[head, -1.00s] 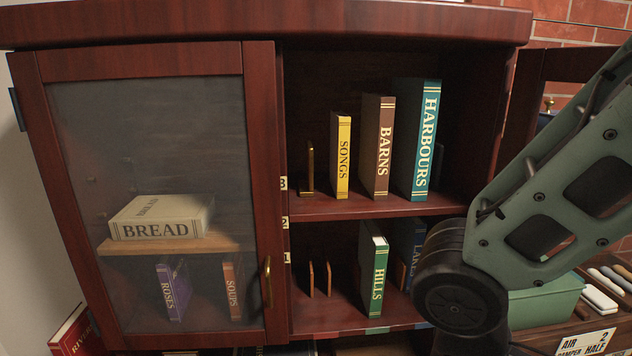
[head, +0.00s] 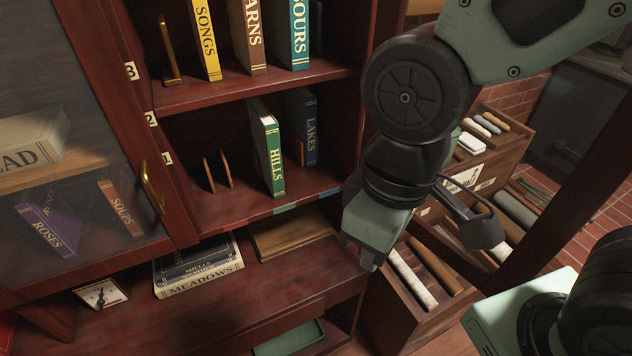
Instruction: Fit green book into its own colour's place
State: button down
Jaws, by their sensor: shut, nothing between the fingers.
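The green book HILLS (head: 272,158) stands upright, spine out, on the lower open shelf in the head view. A green mark (head: 285,209) lies on the shelf's front edge just below its spine, and a blue mark (head: 328,193) lies further right. The blue book LAKES (head: 311,130) stands to its right, set further back, with a small wooden divider between them. My gripper (head: 357,256) points down in front of and right of this shelf, apart from the book. It is shut and empty.
Two thin wooden dividers (head: 218,170) stand left of HILLS. A glazed door (head: 60,150) closes the left side. Drawers with rolls (head: 420,275) stand right of my gripper.

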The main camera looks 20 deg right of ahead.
aim_at(263, 125)
jog(key=j+z, duration=0.25)
jog(key=z, duration=0.15)
jog(key=j+z, duration=0.35)
jog(key=k+j+z, duration=0.1)
jog(key=z, duration=0.3)
jog(key=k+j, duration=0.1)
jog(key=j, duration=0.25)
jog(key=k+j+z, duration=0.15)
jog(key=j, duration=0.15)
jog(key=k+j, duration=0.1)
jog(key=j, duration=0.25)
jog(key=k+j+z, duration=0.1)
jog(key=j, duration=0.2)
